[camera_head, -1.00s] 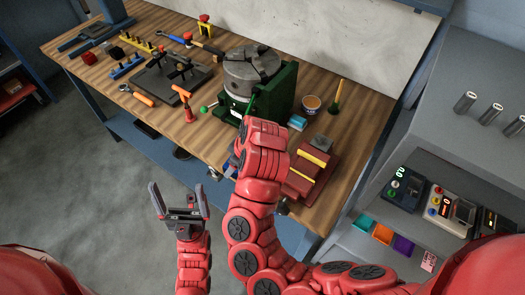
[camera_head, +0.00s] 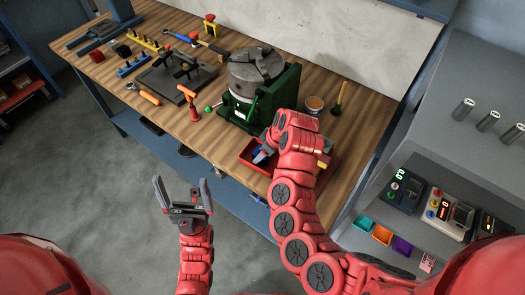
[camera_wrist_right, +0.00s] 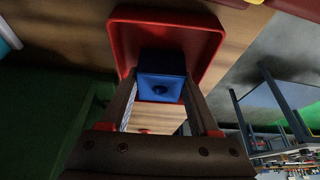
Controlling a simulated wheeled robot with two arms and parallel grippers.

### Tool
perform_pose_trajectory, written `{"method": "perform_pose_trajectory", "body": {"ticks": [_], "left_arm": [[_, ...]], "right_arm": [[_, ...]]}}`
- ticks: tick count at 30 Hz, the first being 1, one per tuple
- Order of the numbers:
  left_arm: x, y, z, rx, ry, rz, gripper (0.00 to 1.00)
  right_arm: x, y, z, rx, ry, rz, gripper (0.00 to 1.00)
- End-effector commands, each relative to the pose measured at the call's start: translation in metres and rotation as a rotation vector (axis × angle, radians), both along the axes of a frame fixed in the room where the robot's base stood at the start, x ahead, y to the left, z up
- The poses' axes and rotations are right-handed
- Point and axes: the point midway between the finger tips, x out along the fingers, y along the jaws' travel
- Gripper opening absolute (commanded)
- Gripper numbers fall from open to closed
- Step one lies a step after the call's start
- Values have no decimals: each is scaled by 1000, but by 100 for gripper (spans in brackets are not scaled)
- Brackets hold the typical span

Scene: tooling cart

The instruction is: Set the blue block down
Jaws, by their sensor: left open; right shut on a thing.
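My right gripper (camera_wrist_right: 162,88) is shut on the blue block (camera_wrist_right: 162,70), which shows between the fingertips in the right wrist view. In the head view the right gripper (camera_head: 264,153) is at the front of the bench, left of my wrist, and largely hides the block. A shallow red tray (camera_wrist_right: 122,38) lies behind the block in the wrist view; its edge also shows in the head view (camera_head: 245,158). I cannot tell whether the block touches the tray floor. My left gripper (camera_head: 181,184) is open and empty, in front of the bench.
Tools and a dark plate (camera_head: 178,78) lie to the left, with bare wood (camera_head: 190,130) in front.

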Motion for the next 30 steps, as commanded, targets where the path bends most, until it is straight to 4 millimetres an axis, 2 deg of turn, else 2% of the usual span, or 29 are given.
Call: {"method": "perform_pose_trajectory", "body": {"ticks": [5, 6, 7, 18, 22, 26, 30], "left_arm": [[0, 0, -3, 0, 0, 0, 96], [0, 0, -2, 0, 0, 0, 96], [0, 0, -2, 0, 0, 0, 96], [0, 0, 2, 0, 0, 0, 96], [0, 0, -5, 0, 0, 0, 96], [0, 0, -11, 0, 0, 0, 96], [0, 0, 4, 0, 0, 0, 96]], "right_arm": [[0, 0, -4, -1, 0, 0, 0], [0, 0, -3, -1, 0, 0, 68], [0, 0, -3, -1, 0, 0, 73], [0, 0, 2, 0, 0, 0, 75], [-1, -3, 8, -3, -1, 0, 75], [-5, -8, 25, 0, -4, 0, 75], [-13, -21, 66, 5, -1, -4, 75]]}}
